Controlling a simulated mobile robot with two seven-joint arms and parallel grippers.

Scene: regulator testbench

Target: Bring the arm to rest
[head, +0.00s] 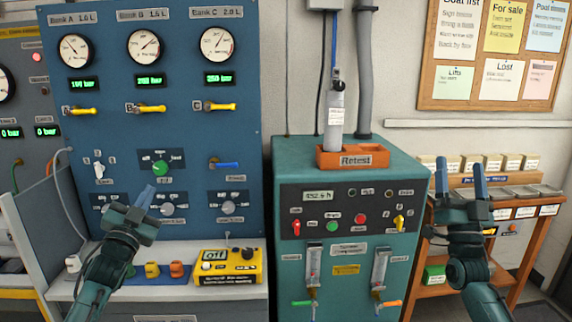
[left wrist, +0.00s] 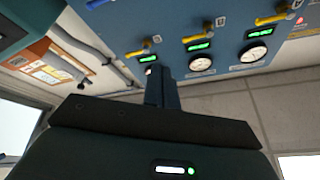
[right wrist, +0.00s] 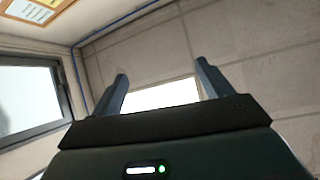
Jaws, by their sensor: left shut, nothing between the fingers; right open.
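My left gripper (head: 146,196) is shut and empty. It is raised in front of the lower part of the blue regulator panel (head: 185,125), near the green knob (head: 160,168). Its closed fingers also show in the left wrist view (left wrist: 158,88), with the panel's gauges and yellow levers beyond. My right gripper (head: 459,166) is open and empty, pointing up in front of the wooden shelf at the right. In the right wrist view its two fingers (right wrist: 162,85) stand apart with only wall, ceiling and window behind them.
A teal cabinet (head: 345,265) stands between my arms, with a grey cylinder (head: 336,115) upright in the orange Retest holder (head: 352,157) on top. A yellow meter box (head: 228,266) sits on the bench by my left arm. A wooden shelf (head: 520,215) with small boxes is at the right.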

